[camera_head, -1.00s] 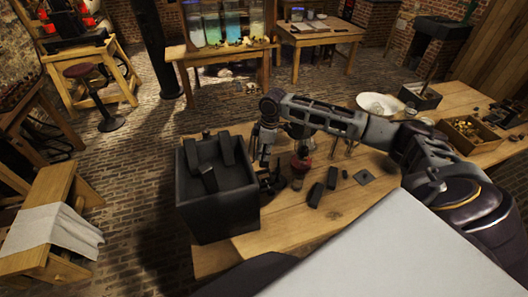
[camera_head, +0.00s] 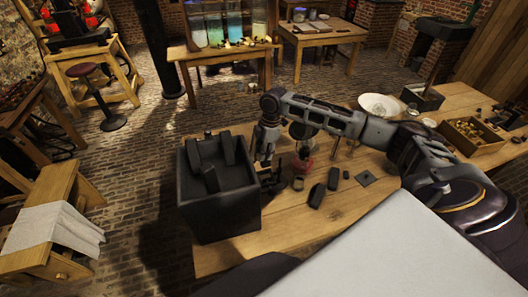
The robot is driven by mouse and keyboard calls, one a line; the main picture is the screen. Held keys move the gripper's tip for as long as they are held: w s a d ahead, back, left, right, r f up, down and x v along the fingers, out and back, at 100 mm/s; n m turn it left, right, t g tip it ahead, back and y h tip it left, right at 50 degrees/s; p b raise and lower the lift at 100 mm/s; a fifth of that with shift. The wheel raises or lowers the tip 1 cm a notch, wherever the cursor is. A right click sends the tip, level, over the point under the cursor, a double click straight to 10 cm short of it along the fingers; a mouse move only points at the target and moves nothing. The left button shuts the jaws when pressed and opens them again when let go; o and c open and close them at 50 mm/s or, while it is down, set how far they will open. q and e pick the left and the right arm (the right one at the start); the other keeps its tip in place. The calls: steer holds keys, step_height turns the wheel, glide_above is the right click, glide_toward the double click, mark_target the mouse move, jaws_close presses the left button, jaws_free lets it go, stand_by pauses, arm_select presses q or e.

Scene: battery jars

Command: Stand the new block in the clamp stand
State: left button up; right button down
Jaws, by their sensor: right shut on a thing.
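My right gripper (camera_head: 263,164) points down just right of the black bin, over the near left part of the workbench. It is shut on a small dark thing, apparently the new block, which is mostly hidden and hard to make out. A dark stand (camera_head: 273,184), which looks like the clamp stand, is right below and beside the fingertips. I cannot tell whether the held thing touches it. Two dark blocks (camera_head: 317,195) (camera_head: 333,179) lie on the bench to the right. My left gripper is out of view.
The open black bin (camera_head: 215,215) holds several dark blocks. A jar with red contents (camera_head: 304,163) stands close behind the stand. A flat dark plate (camera_head: 366,178) lies to the right. A white dish (camera_head: 380,104) and a wooden tray (camera_head: 470,133) are farther right.

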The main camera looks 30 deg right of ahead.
mark_target(264, 163)
steer(key=shift+f+b, duration=0.95)
steer(key=shift+f, duration=0.2)
steer(key=shift+f+b, duration=0.75)
steer(key=shift+b, duration=0.25)
steer(key=shift+f+p, duration=0.3)
steer(key=shift+p, duration=0.75)
stand_by(0.5)
steer(key=shift+f, duration=0.85)
stand_by(1.0)
steer(key=shift+p, duration=0.65)
stand_by(0.5)
steer(key=shift+f, duration=0.45)
stand_by(0.8)
